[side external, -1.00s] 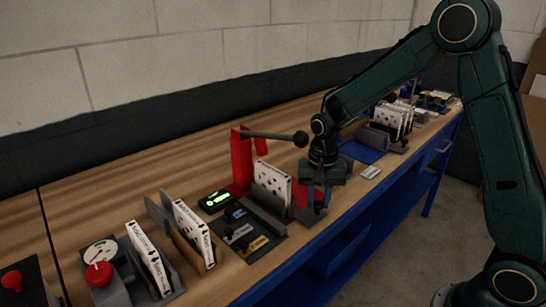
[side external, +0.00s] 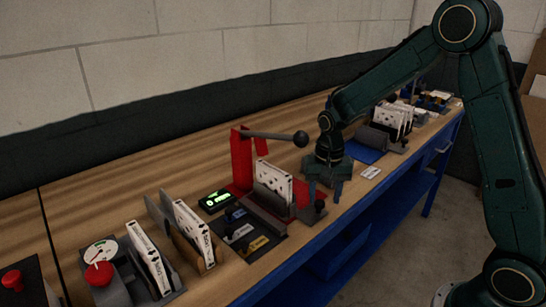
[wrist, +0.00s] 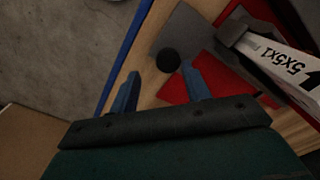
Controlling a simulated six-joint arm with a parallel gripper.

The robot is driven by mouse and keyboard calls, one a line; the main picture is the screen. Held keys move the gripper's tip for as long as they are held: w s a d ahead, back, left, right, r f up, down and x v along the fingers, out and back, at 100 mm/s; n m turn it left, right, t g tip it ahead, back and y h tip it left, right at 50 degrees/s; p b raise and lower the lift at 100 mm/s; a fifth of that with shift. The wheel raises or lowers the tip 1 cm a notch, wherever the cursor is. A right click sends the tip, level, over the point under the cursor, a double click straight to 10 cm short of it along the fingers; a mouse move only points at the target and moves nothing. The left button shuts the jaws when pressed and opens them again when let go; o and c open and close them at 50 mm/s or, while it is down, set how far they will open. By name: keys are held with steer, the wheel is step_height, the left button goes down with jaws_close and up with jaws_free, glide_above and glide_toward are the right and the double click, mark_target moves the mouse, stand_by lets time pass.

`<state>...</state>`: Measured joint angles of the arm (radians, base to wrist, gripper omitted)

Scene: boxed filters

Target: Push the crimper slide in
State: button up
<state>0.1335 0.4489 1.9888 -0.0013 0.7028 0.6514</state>
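The red crimper (side external: 241,160) stands on the bench with its lever ending in a black ball (side external: 300,138). A white filter box (side external: 272,182) stands upright at it; the box's printed side also shows in the wrist view (wrist: 280,62). The slide appears as a grey plate (wrist: 182,30) with a black knob (wrist: 167,61), which also shows in the side view (side external: 320,205). My gripper (side external: 325,195) is at the right end of the crimper. In the wrist view its two blue fingers (wrist: 161,82) are apart and empty, with the knob beyond the gap. Contact cannot be told.
More white boxes in holders (side external: 195,235) and a red-knobbed dial unit (side external: 100,262) are further left. A blue mat (side external: 362,152) and a box rack lie behind to the right.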

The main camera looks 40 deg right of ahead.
steer(key=d, duration=0.7)
steer(key=shift+s+d, duration=0.1)
steer(key=shift+d, duration=0.1)
step_height(320, 180, up, 14)
steer(key=s+a+r+n+t, duration=0.2)
steer(key=s+a+r+n, duration=0.1)
steer(key=s+a+r, duration=0.4)
steer(key=s+a+f+n+t, duration=0.1)
steer(key=s+a+n, duration=0.2)
steer(key=s, duration=0.4)
steer(key=s+a+f+n+t, duration=0.1)
steer(key=s+a+n+t, duration=0.1)
steer(key=s, duration=0.6)
steer(key=shift+s+a+f+n+t, duration=0.2)
steer(key=shift+s+a+n+t, duration=0.1)
steer(key=shift+a+n, duration=0.15)
stand_by(0.5)
stand_by(0.4)
